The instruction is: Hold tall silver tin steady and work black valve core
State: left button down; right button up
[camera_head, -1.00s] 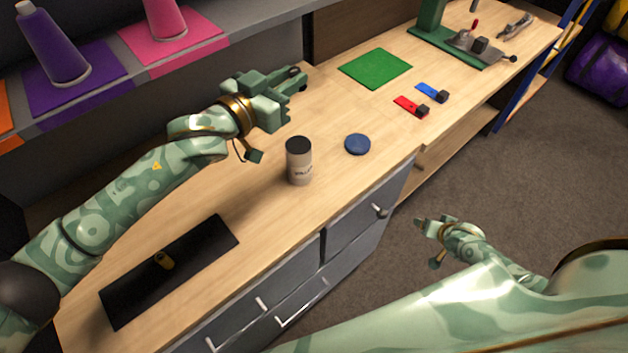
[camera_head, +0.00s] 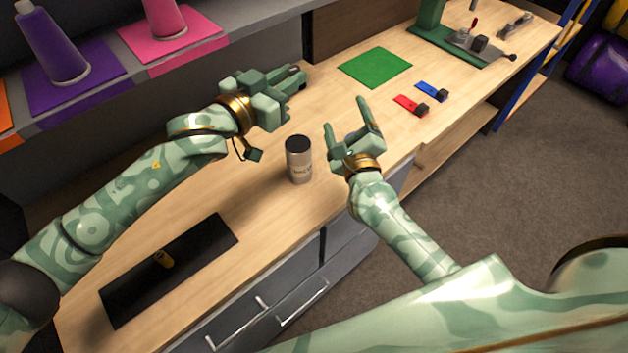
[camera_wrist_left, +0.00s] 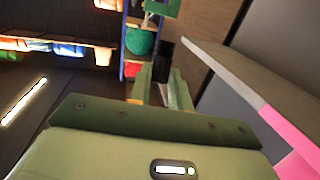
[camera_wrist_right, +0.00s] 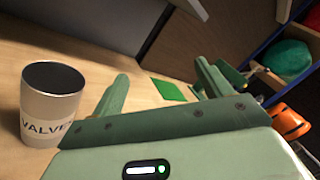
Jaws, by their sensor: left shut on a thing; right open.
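The tall silver tin (camera_head: 299,172) stands upright on the wooden workbench. Its top is dark, and in the right wrist view the tin (camera_wrist_right: 47,105) looks open, with a label starting "VALVE". My left gripper (camera_head: 298,78) is above the bench, behind the tin. It is shut on a small black piece, which shows between its fingers in the left wrist view (camera_wrist_left: 163,60); this looks like the black valve core, mostly hidden by the fingers. My right gripper (camera_head: 350,116) is open and empty, just right of the tin and apart from it.
A green square (camera_head: 375,67), a red piece (camera_head: 405,103) and a blue piece (camera_head: 428,88) lie beyond. A green-based fixture (camera_head: 462,45) stands at the far end. A shelf (camera_head: 100,105) overhangs the back.

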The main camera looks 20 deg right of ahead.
jog(key=s+a+f+m+g, duration=0.2)
jog(key=s+a+m+g, duration=0.15)
jog(key=a+m, duration=0.25)
jog(key=m+g+y, duration=0.2)
jog(key=y, duration=0.1)
send_near(302, 163)
jog(key=w, duration=0.1)
jog(key=x, duration=1.2)
jog(key=shift+f, duration=0.25)
jog(key=c, duration=1.1)
pick_arm(q)
notch_tip(302, 163, down, 11)
jog(key=a, duration=0.2)
jog(key=shift+a+f, duration=0.15)
jog(key=shift+a, duration=0.15)
